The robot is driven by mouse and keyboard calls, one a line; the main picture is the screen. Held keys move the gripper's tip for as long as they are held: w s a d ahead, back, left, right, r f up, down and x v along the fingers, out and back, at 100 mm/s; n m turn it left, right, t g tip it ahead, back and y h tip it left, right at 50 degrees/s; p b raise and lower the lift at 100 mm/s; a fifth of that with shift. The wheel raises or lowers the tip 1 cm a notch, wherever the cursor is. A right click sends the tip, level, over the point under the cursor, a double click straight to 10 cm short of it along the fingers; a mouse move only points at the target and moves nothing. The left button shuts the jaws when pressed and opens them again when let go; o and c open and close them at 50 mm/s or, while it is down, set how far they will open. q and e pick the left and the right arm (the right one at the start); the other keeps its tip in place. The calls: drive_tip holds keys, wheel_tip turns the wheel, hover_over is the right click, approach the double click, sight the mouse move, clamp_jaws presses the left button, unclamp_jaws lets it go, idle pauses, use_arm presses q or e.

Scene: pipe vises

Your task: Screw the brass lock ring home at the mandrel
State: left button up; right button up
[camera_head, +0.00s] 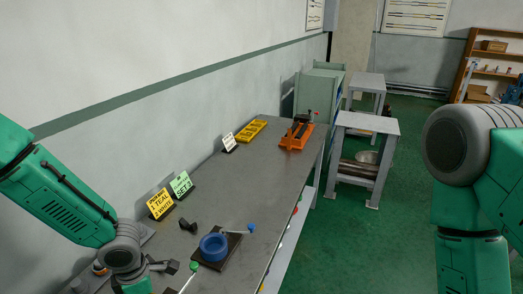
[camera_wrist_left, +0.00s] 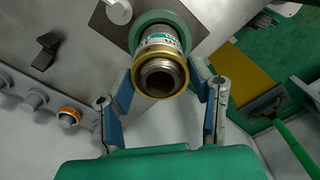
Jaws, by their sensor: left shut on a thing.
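In the left wrist view the brass lock ring (camera_wrist_left: 139,78) sits around the near end of the steel mandrel (camera_wrist_left: 159,77), which points towards the camera. Behind the ring are a pale band with teal marks (camera_wrist_left: 160,41) and a green round collar (camera_wrist_left: 186,22). My left gripper (camera_wrist_left: 163,84) has its blue-padded fingers on either side of the ring and is shut on it. In the head view my left arm reaches down at the lower left; its fingers and the ring cannot be made out there. My right arm shows at the right, with its gripper out of frame.
On the bench (camera_head: 245,185) stand a blue round vise (camera_head: 213,247), an orange vise (camera_head: 297,136), a yellow tray (camera_head: 250,131) and sign cards (camera_head: 160,204). The middle of the bench is clear. An orange-ringed knob (camera_wrist_left: 69,117) lies left of my fingers.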

use_arm(q)
drive_tip(key=o, duration=1.2)
